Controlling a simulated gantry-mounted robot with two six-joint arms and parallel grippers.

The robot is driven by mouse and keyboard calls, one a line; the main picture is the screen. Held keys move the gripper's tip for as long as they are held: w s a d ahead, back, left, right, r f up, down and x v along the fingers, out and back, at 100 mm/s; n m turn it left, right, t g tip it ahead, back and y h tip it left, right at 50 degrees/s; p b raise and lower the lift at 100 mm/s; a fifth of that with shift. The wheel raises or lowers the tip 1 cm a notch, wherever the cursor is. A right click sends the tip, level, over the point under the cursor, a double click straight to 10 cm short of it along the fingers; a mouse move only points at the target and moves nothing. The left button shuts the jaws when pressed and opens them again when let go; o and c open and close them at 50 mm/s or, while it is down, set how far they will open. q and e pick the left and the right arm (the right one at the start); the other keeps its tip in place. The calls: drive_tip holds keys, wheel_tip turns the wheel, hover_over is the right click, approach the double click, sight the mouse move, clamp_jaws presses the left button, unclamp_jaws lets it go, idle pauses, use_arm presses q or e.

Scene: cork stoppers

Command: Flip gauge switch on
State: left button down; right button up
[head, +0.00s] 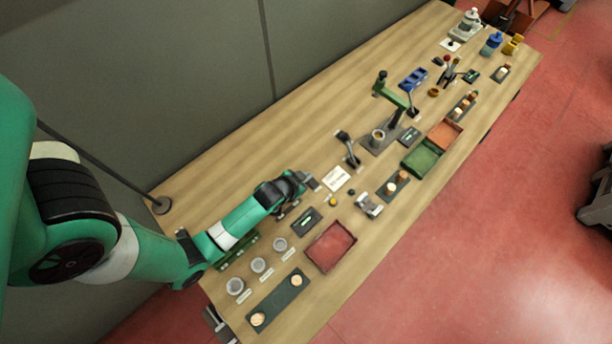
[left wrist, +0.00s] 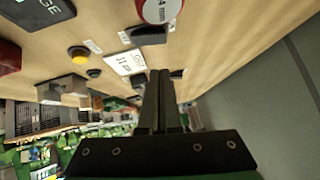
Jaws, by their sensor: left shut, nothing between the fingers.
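My left gripper (head: 312,184) is shut and empty, low over the table beside the white card. Its closed fingers (left wrist: 160,76) point away in the left wrist view. A round red-and-white dial face (left wrist: 158,8) shows at that view's top edge, with a dark part (left wrist: 148,35) just below it. The dial seems hidden behind my left arm in the head view. My right gripper is not in view.
A white card (head: 337,178), a yellow button (head: 333,202), a dark button (head: 351,192) and a metal block (head: 368,205) lie close to the gripper. A black lever (head: 349,148) stands beyond. A red tray (head: 331,246) is nearer. The table's back strip is mostly clear.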

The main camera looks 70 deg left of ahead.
sight(311, 181)
use_arm(q)
drive_tip(key=f, duration=0.2)
drive_tip(key=a+f+b, duration=0.1)
drive_tip(key=f, duration=0.1)
drive_tip(key=shift+f, duration=0.15)
drive_tip(key=shift+f, duration=0.1)
